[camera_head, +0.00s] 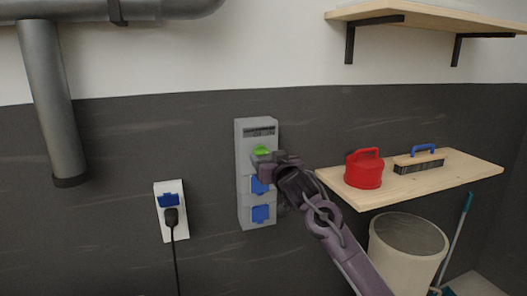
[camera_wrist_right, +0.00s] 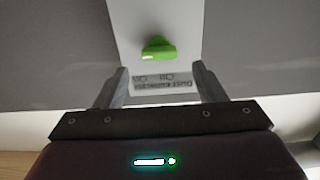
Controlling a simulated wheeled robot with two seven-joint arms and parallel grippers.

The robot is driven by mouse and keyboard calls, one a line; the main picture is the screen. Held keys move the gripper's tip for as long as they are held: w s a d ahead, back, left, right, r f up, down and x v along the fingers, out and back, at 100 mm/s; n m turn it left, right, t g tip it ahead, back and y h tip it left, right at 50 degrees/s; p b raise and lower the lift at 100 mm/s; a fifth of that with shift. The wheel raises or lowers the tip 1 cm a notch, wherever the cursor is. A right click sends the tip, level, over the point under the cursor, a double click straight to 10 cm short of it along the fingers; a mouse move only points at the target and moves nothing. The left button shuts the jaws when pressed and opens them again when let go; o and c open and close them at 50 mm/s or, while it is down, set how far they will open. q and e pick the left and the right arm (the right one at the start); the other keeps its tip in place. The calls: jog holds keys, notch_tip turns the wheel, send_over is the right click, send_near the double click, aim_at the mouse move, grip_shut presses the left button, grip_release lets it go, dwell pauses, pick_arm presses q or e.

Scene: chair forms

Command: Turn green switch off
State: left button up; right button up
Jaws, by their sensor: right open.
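The green switch (camera_head: 261,150) is a small knob near the top of a grey wall box (camera_head: 243,190). My right gripper (camera_head: 262,158) is at the box, just in front of and below the switch in the head view, and partly covers the box. In the right wrist view the green switch (camera_wrist_right: 159,49) lies ahead of the open fingers (camera_wrist_right: 163,84), centred between them and apart from them. A label with upside-down text shows between the fingertips there. My left gripper is not in view.
Two blue socket covers sit on the box below the switch. A white socket (camera_head: 176,212) with a black plug is to the left. A wooden shelf (camera_head: 450,178) with a red container (camera_head: 364,170) and a brush (camera_head: 419,160) is to the right, above a bin (camera_head: 405,250).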

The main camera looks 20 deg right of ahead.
aim_at(263, 152)
jog(key=w+p, duration=0.1)
jog(key=w, duration=0.2)
jog(key=shift+w+a+r, duration=0.1)
jog(key=shift+w, duration=0.2)
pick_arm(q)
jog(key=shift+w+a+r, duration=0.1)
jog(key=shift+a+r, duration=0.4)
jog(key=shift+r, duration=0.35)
pick_arm(e)
jog(key=shift+w, duration=0.55)
jog(key=shift+c, duration=0.4)
jog(key=c, duration=0.9)
